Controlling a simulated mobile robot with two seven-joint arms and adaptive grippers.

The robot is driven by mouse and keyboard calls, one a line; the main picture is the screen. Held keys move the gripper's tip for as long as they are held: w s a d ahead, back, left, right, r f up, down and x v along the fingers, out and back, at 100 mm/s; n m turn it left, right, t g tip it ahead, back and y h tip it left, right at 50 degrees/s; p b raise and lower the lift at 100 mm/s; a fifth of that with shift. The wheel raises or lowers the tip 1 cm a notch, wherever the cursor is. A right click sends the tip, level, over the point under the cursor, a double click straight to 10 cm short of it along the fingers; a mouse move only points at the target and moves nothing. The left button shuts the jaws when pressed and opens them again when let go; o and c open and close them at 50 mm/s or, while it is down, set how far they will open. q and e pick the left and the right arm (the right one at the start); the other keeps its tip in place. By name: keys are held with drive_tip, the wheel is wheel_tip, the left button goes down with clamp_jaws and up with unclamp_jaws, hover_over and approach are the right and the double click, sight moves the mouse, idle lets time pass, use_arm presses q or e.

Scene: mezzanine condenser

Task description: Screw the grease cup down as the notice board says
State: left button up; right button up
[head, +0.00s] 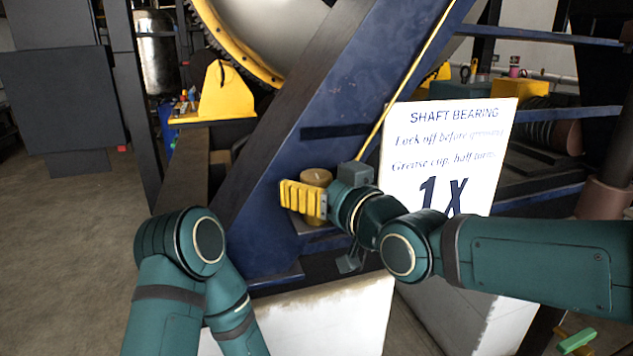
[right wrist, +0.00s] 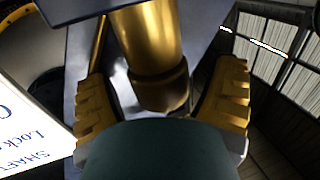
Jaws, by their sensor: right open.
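The brass grease cup (head: 316,177) stands upright by the blue sloping beam in the head view. Its round top shows; its lower part is partly hidden by my yellow fingers. My right gripper (head: 303,199) is open at the cup. In the right wrist view the cup (right wrist: 148,45) is between the two spread fingers of the right gripper (right wrist: 165,78), with a gap visible on each side. The white notice board (head: 440,150) reads "SHAFT BEARING", a line about locking off, "Grease cup, half turns" and a large "1X". My left arm shows, but its gripper is out of frame.
The blue beam (head: 330,95) slopes close beside the cup. A grey block (head: 355,173) is just right of the cup. A white plinth (head: 335,315) stands below. A yellow bracket (head: 226,92) is at back left. Open floor (head: 60,230) lies at left.

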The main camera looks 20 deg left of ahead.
drive_tip(key=c, duration=1.2)
drive_tip(key=shift+s+m+t+h+b, duration=0.1)
drive_tip(key=shift+m+t+h+b, duration=0.3)
drive_tip(key=shift+m, duration=0.1)
drive_tip(key=shift+a+m+t+h, duration=0.1)
drive_tip(key=shift+m+t+h, duration=0.3)
drive_tip(key=shift+t+h, duration=0.2)
drive_tip(key=shift+r+m+t+h+p, duration=0.1)
drive_tip(key=shift+m+t+h+p, duration=0.6)
drive_tip(key=shift+h, duration=0.1)
drive_tip(key=m+t+h+p, duration=0.2)
drive_tip(key=m+h+p, duration=0.1)
drive_tip(key=h+p, duration=0.1)
drive_tip(key=shift+m+h, duration=0.4)
drive_tip(key=shift+h, duration=0.2)
drive_tip(key=m+t+h+p, duration=0.1)
drive_tip(key=m+h+p, duration=0.1)
drive_tip(key=h, duration=0.2)
drive_tip(key=shift+m+h+p, duration=0.75)
drive_tip(key=shift+m+h, duration=0.65)
drive_tip(key=shift+h, duration=0.5)
